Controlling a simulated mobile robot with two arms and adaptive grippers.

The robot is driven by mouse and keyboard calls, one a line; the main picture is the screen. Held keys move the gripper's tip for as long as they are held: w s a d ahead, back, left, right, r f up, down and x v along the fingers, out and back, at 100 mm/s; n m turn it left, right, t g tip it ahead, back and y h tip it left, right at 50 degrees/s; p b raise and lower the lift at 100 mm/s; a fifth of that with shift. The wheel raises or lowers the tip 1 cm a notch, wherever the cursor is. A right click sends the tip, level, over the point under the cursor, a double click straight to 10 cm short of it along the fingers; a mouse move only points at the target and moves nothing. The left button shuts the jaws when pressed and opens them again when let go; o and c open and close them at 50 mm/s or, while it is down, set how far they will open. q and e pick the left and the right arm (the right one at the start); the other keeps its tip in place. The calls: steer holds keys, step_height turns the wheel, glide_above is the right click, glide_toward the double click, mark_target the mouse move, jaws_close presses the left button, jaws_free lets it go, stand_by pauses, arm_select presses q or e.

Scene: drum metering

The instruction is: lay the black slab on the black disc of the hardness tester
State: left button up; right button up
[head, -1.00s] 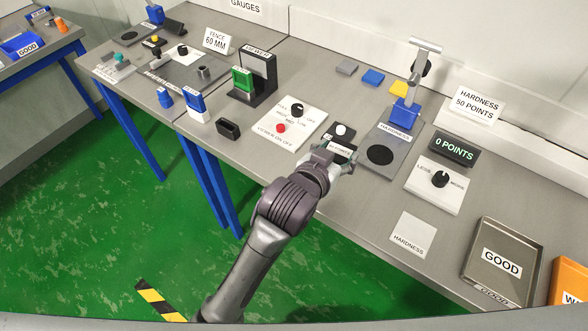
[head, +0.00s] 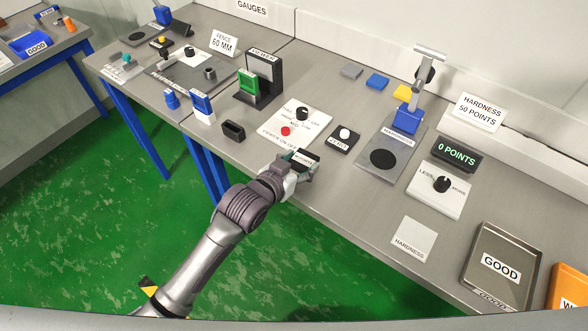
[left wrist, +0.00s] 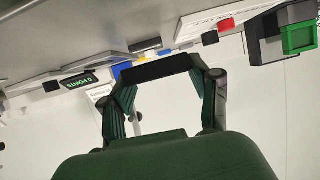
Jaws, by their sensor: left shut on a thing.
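My left gripper (head: 300,168) is shut on the black slab (head: 305,156), over the front part of the bench, left of the hardness tester. In the left wrist view the slab (left wrist: 160,68) shows as a dark bar between the two fingertips. The hardness tester has a grey base plate (head: 408,146), a blue head (head: 407,120) and a grey lever above it. The black disc (head: 384,159) lies bare on the base plate, to the right of my gripper and apart from it. My right gripper is not in view.
A button plate (head: 343,140) and a white knob panel (head: 310,122) lie close behind my gripper. A HARDNESS card (head: 414,240), a LESS/MORE knob panel (head: 436,190) and a GOOD tray (head: 477,235) are to the right. The bench between gripper and disc is mostly clear.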

arm_select(q)
steer(key=shift+w+a+f, duration=0.25)
steer(key=shift+a+f, duration=0.15)
steer(key=shift+a, duration=0.25)
step_height(320, 180, down, 3)
steer(key=shift+r+p, duration=0.1)
steer(key=shift+p, duration=0.6)
steer(key=shift+f, duration=0.4)
steer(key=shift+f, duration=0.15)
steer(key=o, duration=1.2)
steer(key=shift+c, duration=0.2)
